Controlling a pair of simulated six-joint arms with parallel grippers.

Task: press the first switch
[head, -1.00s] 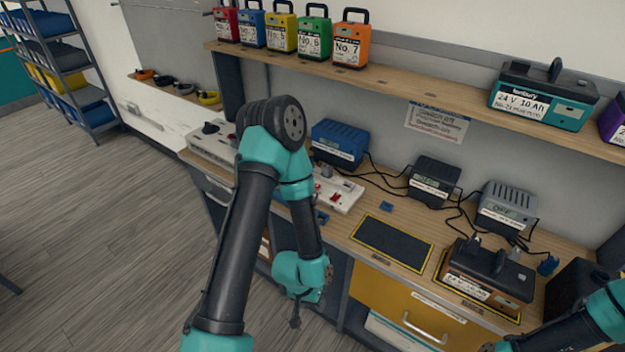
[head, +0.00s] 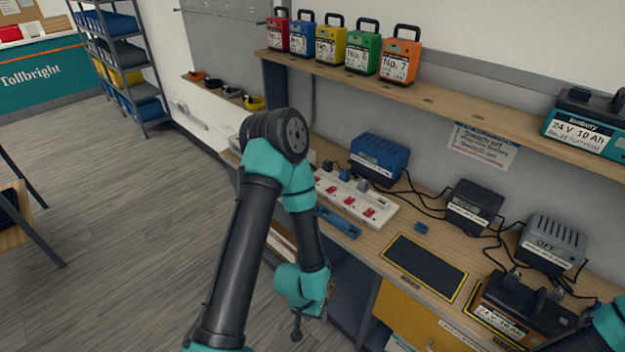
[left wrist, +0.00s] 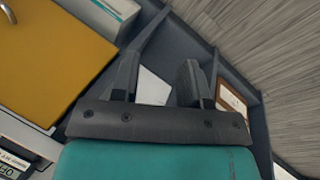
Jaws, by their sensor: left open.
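A white power strip (head: 372,209) with several red switches lies on the workbench, behind my left arm in the head view. Dark and blue plugs sit along the strip's far side. My left gripper (head: 297,326) hangs low in front of the bench, below and apart from the strip. In the left wrist view my left gripper (left wrist: 157,78) is open and empty, its two dark fingers spread over the bench's underside shelving. My right gripper does not show; only part of my right arm is at the lower right.
A black mat (head: 425,267) and a large battery (head: 520,308) are to the right. A shelf (head: 440,93) of batteries runs above.

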